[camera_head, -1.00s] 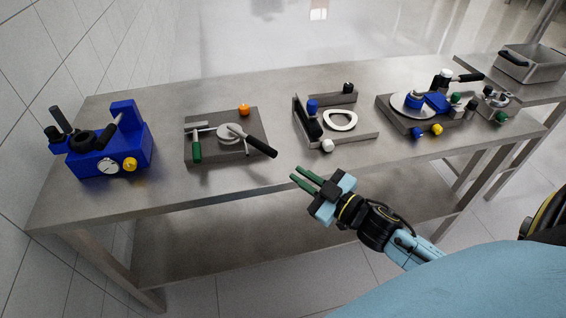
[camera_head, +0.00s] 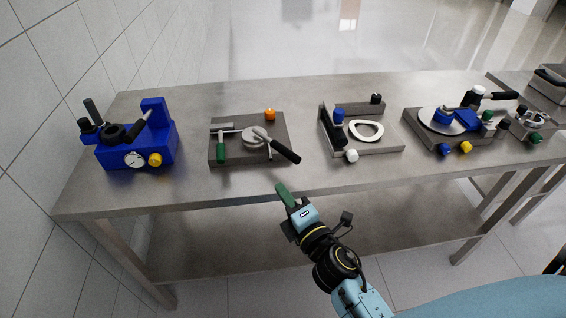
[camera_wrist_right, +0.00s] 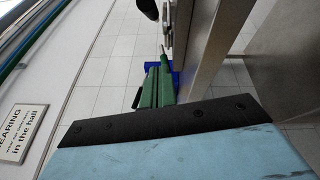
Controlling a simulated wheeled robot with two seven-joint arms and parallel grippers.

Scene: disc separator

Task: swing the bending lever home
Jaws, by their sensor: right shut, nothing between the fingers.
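A grey plate fixture (camera_head: 270,123) on the bench carries a round metal disc (camera_head: 254,136), a long lever with a black handle (camera_head: 285,151), a shorter green-handled lever (camera_head: 221,152) and an orange knob (camera_head: 270,114). The black handle points toward the bench's front edge. I cannot tell for sure which lever is the bending lever. My right gripper (camera_head: 284,193) is shut and empty, in front of the bench edge, nearer to me than the black handle and apart from it. Its green fingers (camera_wrist_right: 160,88) lie together in the right wrist view. My left gripper is not in view.
A blue machine (camera_head: 140,146) with a gauge stands left. To the right are a grey fixture with a white ring (camera_head: 381,131) and a fixture with a blue-topped disc (camera_head: 433,118). The steel bench's front strip (camera_head: 240,190) is clear. A wall sign (camera_wrist_right: 19,133) shows in the wrist view.

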